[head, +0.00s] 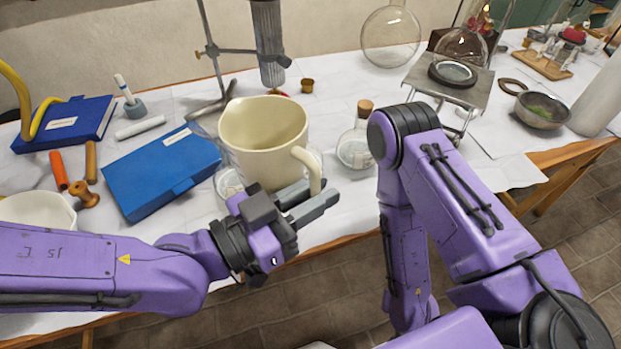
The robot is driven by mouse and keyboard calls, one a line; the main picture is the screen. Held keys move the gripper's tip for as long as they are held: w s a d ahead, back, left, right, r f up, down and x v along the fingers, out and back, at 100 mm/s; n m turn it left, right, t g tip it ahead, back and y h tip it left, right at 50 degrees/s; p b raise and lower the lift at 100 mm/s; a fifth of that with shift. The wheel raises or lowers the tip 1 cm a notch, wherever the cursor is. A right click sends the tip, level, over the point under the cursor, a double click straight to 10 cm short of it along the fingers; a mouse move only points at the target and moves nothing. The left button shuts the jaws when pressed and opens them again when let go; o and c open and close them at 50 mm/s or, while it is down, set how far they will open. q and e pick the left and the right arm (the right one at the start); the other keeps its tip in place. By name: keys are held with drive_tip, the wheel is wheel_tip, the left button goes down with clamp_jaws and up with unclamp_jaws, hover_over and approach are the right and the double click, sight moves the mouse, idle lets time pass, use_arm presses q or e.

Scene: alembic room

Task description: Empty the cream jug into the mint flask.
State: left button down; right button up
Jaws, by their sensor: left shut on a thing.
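The cream jug (262,142) is a wide, pale vessel with its handle toward the lower right. It looks close to upright, and its inside shows no clear contents. My left gripper (308,197) is shut on the jug's handle from the front. Clear glass (228,183) shows around the jug's lower part, mostly hidden by it; I cannot tell whether the jug is above it or in front of it. A corked glass flask (355,150) stands right of the jug. No flask is clearly mint in colour. My right arm shows, but its gripper does not.
Blue books (160,168) lie left of the jug, with a white bowl (38,212) at the front left. A metal stand (212,50) rises behind. A small raised platform (450,85) and a grey bowl (541,109) stand to the right.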

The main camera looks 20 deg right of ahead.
sight(312, 161)
use_arm(q)
drive_tip(key=shift+s+r+n+p, duration=0.15)
drive_tip(key=shift+r+n+p, duration=0.2)
drive_tip(key=shift+r, duration=0.2)
drive_tip(key=shift+s+r+n+p, duration=0.15)
drive_tip(key=shift+r+n+p, duration=0.1)
drive_tip(key=shift+r+p, duration=0.2)
drive_tip(key=shift+d+r+n+p, duration=0.1)
drive_tip(key=shift+r+n+p, duration=0.2)
drive_tip(key=shift+r, duration=0.1)
drive_tip(key=shift+w+r+n+h+p, duration=0.2)
drive_tip(key=shift+r+n+h+p, duration=0.2)
drive_tip(key=shift+r+n+p, duration=0.3)
drive_tip(key=shift+w+a+r+n+t+p, duration=0.1)
drive_tip(key=shift+w+r+n+t+p, duration=0.1)
drive_tip(key=shift+r+n+p, duration=0.35)
drive_tip(key=shift+w+a+r+n+t+p, duration=0.1)
drive_tip(key=shift+w+r+n+p, duration=0.05)
drive_tip(key=shift+r+n+p, duration=0.3)
drive_tip(key=w+r+n+p, duration=0.1)
drive_tip(key=w+a+r+n+p, duration=0.1)
drive_tip(key=p, duration=0.1)
drive_tip(key=shift+r+n, duration=0.35)
drive_tip(key=shift+n, duration=0.05)
drive_tip(key=w+n+p, duration=0.1)
drive_tip(key=w+a+r+n+p, duration=0.1)
drive_tip(key=w+r+n+t+p, duration=0.1)
drive_tip(key=shift+w+a+r+h, duration=0.1)
drive_tip(key=shift+a+r+h, duration=0.05)
drive_tip(key=shift+a+h, duration=0.15)
